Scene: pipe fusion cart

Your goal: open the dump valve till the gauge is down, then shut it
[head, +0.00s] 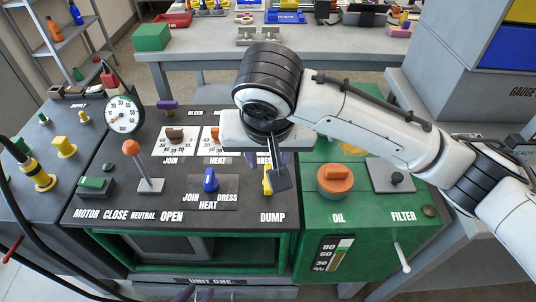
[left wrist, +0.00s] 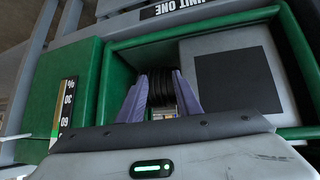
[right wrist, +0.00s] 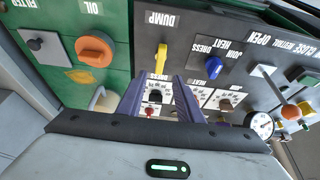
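The dump valve's yellow handle (head: 267,181) stands above the DUMP label, partly hidden by my right gripper in the head view. In the right wrist view the whole handle (right wrist: 160,59) shows, lined up front to back on the panel. My right gripper (right wrist: 159,80) is open and empty; the handle appears just beyond its fingertips, between their lines, apart from them. The round white gauge (head: 124,113) has a red needle; its exact reading is too small to tell. It also shows in the right wrist view (right wrist: 259,125). My left gripper (left wrist: 160,76) is open, low before the cart's front.
Beside the handle are a blue selector (head: 210,180), an orange-knobbed lever (head: 131,148), an orange oil cap (head: 337,178) and a filter plate (head: 391,174). A black hose (head: 22,236) runs at the left. A grey table (head: 190,68) with parts stands behind.

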